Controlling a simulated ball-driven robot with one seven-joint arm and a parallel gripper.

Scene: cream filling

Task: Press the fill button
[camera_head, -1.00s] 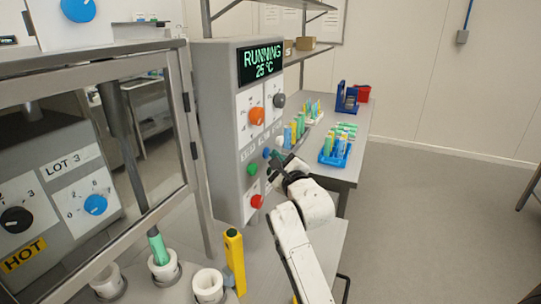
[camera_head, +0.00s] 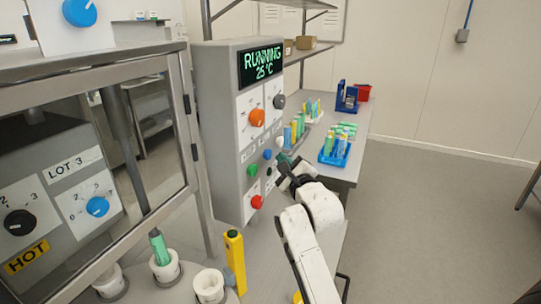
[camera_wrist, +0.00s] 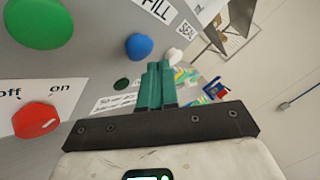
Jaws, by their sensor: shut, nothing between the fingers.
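The blue button (camera_head: 267,154) sits between a green button (camera_head: 252,170) and a white button (camera_head: 279,142). In the wrist view the blue button (camera_wrist: 139,46) is under the label FILL (camera_wrist: 157,10). My gripper (camera_head: 282,158) is in front of the panel, just right of the blue button. In the wrist view its teal fingers (camera_wrist: 158,66) are together and empty, with the tips beside and below the blue button. They look apart from it, though the depth is hard to judge.
The display (camera_head: 260,64) reads RUNNING 25 °C. White cups (camera_head: 208,286) and a yellow post (camera_head: 235,262) stand below left. A blue tray of tubes (camera_head: 334,155) is on the bench behind.

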